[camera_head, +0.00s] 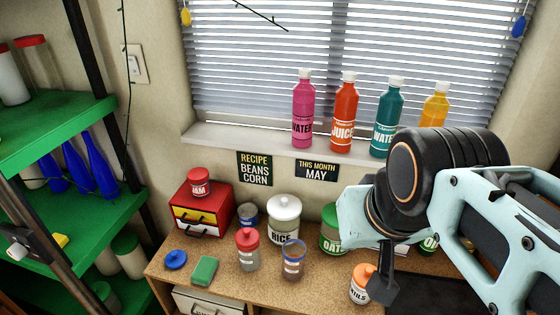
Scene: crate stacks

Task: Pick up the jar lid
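A round blue lid (176,259) lies flat at the left end of the brown worktop, near the front edge. It looks like the jar lid, with a small raised knob on top. A clear jar with a bluish rim (292,260) stands near the middle and seems to have no lid on it. My gripper (383,290) points down at the right, over the worktop and far from the blue lid. Only a dark part of it shows below my arm, so I cannot tell whether its fingers are open. Nothing is visibly held.
A green block (204,271) lies right of the lid. A red drawer box (204,210) with a jam jar on top stands behind it. The red-lidded jar (248,250), rice jar (284,220) and orange-capped bottle (363,284) stand further right. Green shelves (60,130) rise at left.

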